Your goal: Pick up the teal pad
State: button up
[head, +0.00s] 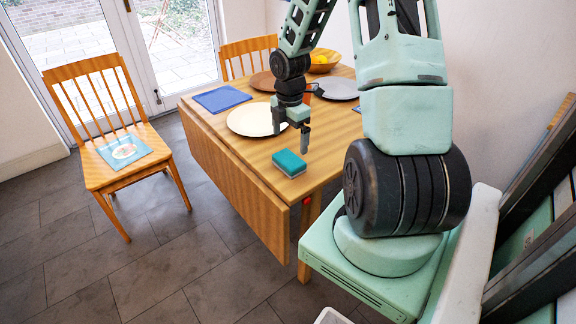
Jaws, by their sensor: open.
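The teal pad (289,163) is a small block with a teal top and a paler lower layer. It lies flat on the wooden table (232,160) near its front corner. My gripper (291,139) points down above the table, just behind the pad in the head view. Its fingers are apart with nothing visible between them. There is a gap between the fingertips and the pad. My arm comes down from the top of the picture and hides part of the table behind it.
A cream plate (245,120) sits close behind my gripper. A brown plate (263,82), a grey plate (340,89), a blue folded cloth (221,99) and a wooden bowl with yellow fruit (325,58) are farther back. A chair (103,165) stands left; the tabletop around the pad is clear.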

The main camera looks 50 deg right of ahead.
aim_at(289, 158)
notch_tip(289, 158, down, 9)
jog(key=shift+w+b, duration=0.15)
jog(key=shift+b, duration=0.15)
jog(key=c, duration=0.8)
jog(key=shift+r, duration=0.1)
notch_tip(289, 158, up, 10)
jog(key=shift+f+p, duration=0.1)
jog(key=shift+p, duration=0.5)
